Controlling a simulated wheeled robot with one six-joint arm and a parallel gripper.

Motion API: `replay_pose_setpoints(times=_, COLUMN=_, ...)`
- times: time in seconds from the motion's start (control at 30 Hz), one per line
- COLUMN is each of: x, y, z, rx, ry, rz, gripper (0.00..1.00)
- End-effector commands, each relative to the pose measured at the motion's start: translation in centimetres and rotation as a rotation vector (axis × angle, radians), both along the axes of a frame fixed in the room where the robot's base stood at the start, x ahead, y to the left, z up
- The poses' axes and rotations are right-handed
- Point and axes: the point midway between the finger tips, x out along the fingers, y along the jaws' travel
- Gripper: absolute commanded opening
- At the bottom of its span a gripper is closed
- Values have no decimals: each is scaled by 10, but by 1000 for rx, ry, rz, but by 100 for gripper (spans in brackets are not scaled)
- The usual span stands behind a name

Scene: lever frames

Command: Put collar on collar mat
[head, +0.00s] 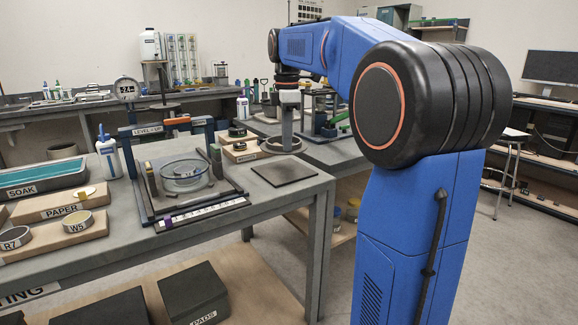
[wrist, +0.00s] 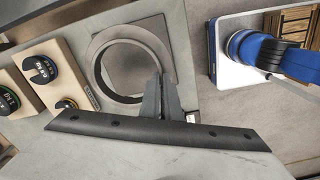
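The collar is a wide grey ring (wrist: 96,75) in the wrist view.
Wooden blocks with round black weights (wrist: 40,69) stand left of the collar. The near bench carries a glass dish (head: 185,178) in a frame, a white bottle (head: 108,155) and labelled blocks (head: 62,204).

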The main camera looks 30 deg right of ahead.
Motion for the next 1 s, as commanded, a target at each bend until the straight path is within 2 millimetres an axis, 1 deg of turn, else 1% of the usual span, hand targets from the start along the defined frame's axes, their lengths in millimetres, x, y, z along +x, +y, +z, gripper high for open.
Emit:
replay_pose_setpoints(times=0.03, x=0, y=0, z=-8, rx=0, ry=1, rz=0, gripper=0)
replay_pose_setpoints(times=0.1, x=-1, y=0, z=-18, rx=0, ry=1, rz=0, gripper=0)
replay_pose_setpoints(times=0.2, x=0, y=0, z=-27, rx=0, ry=0, rz=0, gripper=0)
replay_pose_setpoints(times=0.37, x=0, y=0, z=-35, rx=0, ry=-1, rz=0, gripper=0)
replay_pose_setpoints(times=0.63, x=0, y=0, z=-68, rx=0, ry=0, rz=0, gripper=0)
replay_pose_setpoints(times=0.7, x=-1, y=1, z=-71, rx=0, ry=-1, rz=0, gripper=0)
replay_pose_setpoints(times=1.0, x=0, y=0, z=-73, rx=0, ry=-1, rz=0, gripper=0)
